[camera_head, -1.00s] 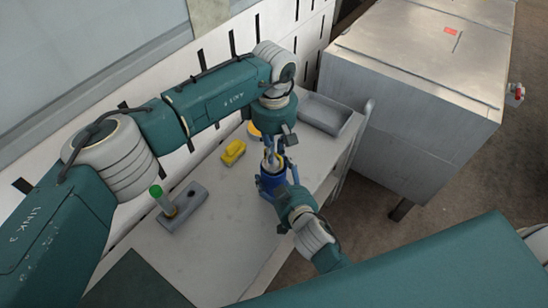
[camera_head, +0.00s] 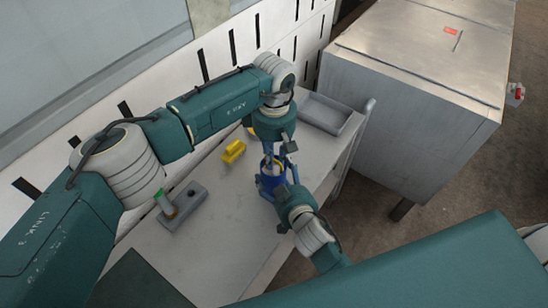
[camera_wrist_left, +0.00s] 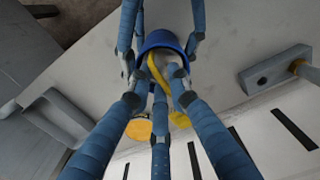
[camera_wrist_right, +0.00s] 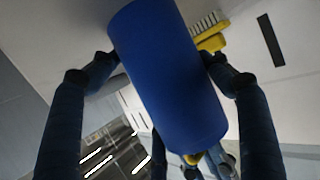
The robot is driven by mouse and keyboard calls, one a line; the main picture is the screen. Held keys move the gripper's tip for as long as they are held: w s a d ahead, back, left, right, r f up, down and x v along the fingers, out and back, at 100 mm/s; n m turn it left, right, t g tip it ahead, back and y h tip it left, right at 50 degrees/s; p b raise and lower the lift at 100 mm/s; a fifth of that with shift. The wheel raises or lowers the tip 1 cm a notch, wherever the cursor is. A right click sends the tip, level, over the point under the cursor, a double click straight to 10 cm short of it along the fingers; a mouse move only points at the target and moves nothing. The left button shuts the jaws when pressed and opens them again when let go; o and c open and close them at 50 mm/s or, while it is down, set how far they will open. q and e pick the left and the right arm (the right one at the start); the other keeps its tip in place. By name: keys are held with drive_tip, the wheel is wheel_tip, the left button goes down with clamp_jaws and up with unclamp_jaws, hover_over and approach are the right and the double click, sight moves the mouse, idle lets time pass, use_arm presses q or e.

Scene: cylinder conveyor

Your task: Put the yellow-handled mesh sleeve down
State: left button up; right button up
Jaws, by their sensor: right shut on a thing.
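The yellow handle (camera_wrist_left: 157,72) of the mesh sleeve shows inside the open top of a blue cylinder (camera_wrist_left: 163,40); I cannot make out the mesh. The blue cylinder (camera_wrist_right: 170,80) stands between the fingers of my right gripper (camera_wrist_right: 158,60), which is shut on its sides. In the head view the cylinder (camera_head: 269,184) is over the front part of the table. My left gripper (camera_wrist_left: 158,82) is just above the cylinder's mouth, pointing down, its fingers spread around the handle with no clear grip on it.
A yellow brush (camera_head: 233,151) lies on the table (camera_head: 215,255) left of the cylinder. A grey block (camera_head: 185,208) holds a green-topped piece (camera_head: 165,202). A grey tray (camera_head: 327,116) is at the back right. A round yellow piece (camera_wrist_left: 138,129) lies near the brush.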

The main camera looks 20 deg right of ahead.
use_arm(q)
wheel_tip(320, 180, up, 12)
drive_tip(key=shift+f, duration=0.15)
idle(0.4)
use_arm(e)
drive_tip(key=o, duration=1.4)
